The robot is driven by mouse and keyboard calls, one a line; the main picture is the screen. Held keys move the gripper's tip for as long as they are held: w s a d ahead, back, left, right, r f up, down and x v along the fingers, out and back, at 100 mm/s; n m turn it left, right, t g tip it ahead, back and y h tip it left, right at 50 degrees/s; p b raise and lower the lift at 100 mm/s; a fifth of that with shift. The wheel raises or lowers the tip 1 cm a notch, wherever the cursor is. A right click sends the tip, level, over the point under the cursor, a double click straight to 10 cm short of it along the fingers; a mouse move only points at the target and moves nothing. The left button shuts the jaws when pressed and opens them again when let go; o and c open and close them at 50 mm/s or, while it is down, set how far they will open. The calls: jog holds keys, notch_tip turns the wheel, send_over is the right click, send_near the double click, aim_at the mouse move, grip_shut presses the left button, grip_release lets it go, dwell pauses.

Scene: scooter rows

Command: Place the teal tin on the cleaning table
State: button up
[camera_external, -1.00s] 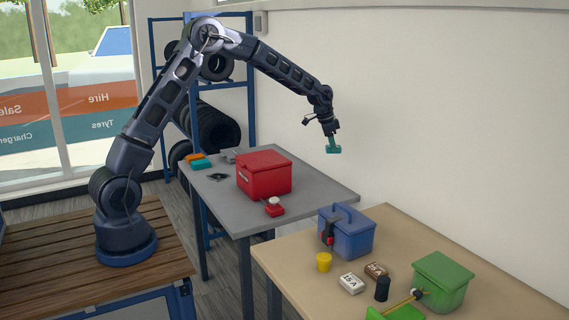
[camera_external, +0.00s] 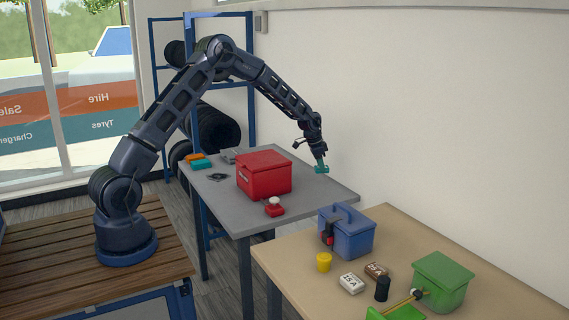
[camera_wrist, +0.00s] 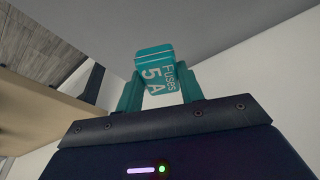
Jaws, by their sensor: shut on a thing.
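The teal tin (camera_wrist: 154,66), lettered "Fuses 5 A", is between the teal fingers of my gripper (camera_wrist: 160,84) in the wrist view. In the external view my gripper (camera_external: 320,163) points down, shut on the tin (camera_external: 322,170). The tin is in the air over or near the right back part of the grey table (camera_external: 312,199), near the wall. The other table is tan (camera_external: 290,250) and stands in front to the right. No label shows which table is the cleaning table.
On the grey table stand a red box (camera_external: 264,175), a small red item with a white top (camera_external: 275,208), and orange and teal items (camera_external: 201,164). The grey table's right end is clear.

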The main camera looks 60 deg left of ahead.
aim_at(322, 189)
jog(key=shift+f, duration=4.1)
jog(key=shift+f, duration=0.1)
jog(key=o, duration=1)
